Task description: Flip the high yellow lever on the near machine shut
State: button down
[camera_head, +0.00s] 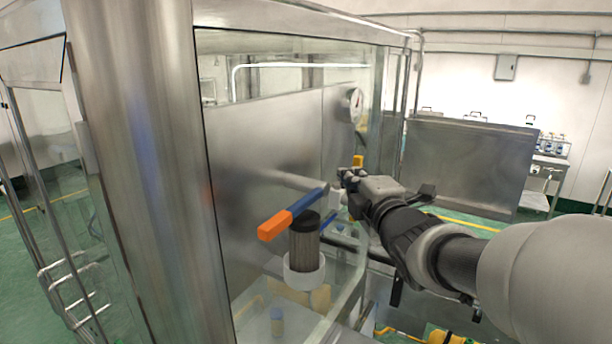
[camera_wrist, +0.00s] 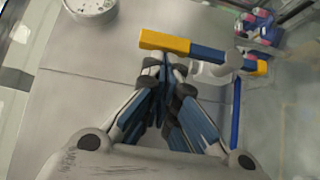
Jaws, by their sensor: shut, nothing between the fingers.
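In the wrist view a lever with a yellow end (camera_wrist: 165,41) and a blue bar lies across the picture, just beyond my gripper (camera_wrist: 167,68). My gripper's fingers are together and empty, their tips close below the lever; I cannot tell whether they touch it. In the head view my gripper (camera_head: 345,186) is at the machine's metal panel (camera_head: 265,150), below the gauge. A small yellow piece (camera_head: 357,161) shows just above it; my gripper hides what lies behind. An orange-ended blue lever (camera_head: 275,224) sticks out to the left of my gripper.
A round gauge (camera_head: 352,103) sits on the panel; it also shows in the wrist view (camera_wrist: 92,4). A dark ribbed cylinder (camera_head: 305,245) with a white collar stands below the orange lever. A thick steel post (camera_head: 140,170) stands left. Pink and blue parts (camera_wrist: 258,25) lie beyond the lever.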

jog(key=shift+r, duration=0.1)
jog(key=shift+w+d+r+p, duration=0.1)
jog(key=shift+w+d+p, duration=0.1)
jog(key=shift+p, duration=0.65)
